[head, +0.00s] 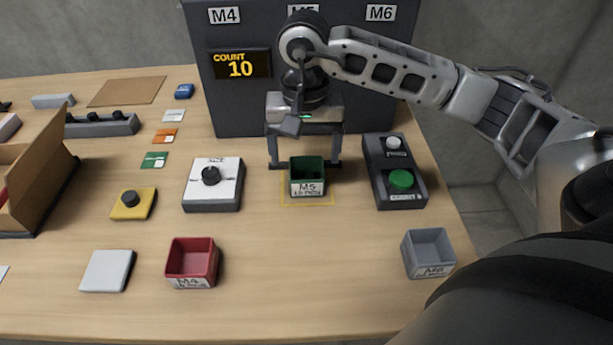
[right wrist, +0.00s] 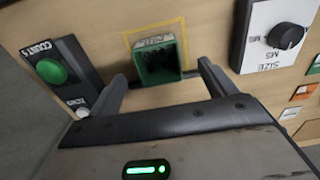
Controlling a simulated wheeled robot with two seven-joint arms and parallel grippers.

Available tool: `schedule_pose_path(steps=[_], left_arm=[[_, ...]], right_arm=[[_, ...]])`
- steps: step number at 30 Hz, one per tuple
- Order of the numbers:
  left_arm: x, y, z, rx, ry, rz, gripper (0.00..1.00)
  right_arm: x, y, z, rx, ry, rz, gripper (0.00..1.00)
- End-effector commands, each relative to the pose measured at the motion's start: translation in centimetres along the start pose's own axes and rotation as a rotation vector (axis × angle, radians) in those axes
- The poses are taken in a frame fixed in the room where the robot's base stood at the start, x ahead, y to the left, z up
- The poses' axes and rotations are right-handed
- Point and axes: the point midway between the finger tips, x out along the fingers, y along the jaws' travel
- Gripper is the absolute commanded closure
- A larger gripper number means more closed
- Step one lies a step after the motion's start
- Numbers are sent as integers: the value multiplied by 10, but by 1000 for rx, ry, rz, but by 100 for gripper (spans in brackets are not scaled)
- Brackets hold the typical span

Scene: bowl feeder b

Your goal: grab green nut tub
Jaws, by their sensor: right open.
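The green nut tub (head: 308,178), labelled M5, stands upright inside a yellow outline on the table in front of the dark feeder. My right gripper (head: 305,164) is open, with one finger on each side of the tub in the head view. In the right wrist view the green tub (right wrist: 159,62) lies just beyond the open fingers of the right gripper (right wrist: 162,85), roughly midway between them, and no grip on it shows. My left gripper is not in view.
A button box (head: 396,172) stands right of the tub and a size dial box (head: 213,184) left. A red M4 tub (head: 192,262) and a grey M6 tub (head: 429,253) stand nearer the front. The feeder panel (head: 232,104) reads COUNT 10. Table between the front tubs is clear.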

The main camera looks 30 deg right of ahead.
Motion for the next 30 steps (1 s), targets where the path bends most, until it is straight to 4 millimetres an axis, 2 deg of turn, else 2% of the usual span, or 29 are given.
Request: schedule_pose_path(steps=[10, 19, 20, 24, 25, 30], left_arm=[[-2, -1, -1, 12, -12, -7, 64], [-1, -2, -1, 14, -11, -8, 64], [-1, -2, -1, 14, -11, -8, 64], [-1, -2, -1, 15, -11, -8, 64], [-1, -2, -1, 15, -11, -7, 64], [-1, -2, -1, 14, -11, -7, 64]], right_arm=[[45, 4, -4, 1, -3, 3, 16], [51, 3, -5, 0, 0, 0, 16], [51, 3, -5, 0, 0, 0, 22], [51, 3, -5, 1, 0, 0, 61], [51, 3, -5, 1, 0, 0, 65], [50, 3, -5, 1, 0, 0, 65]])
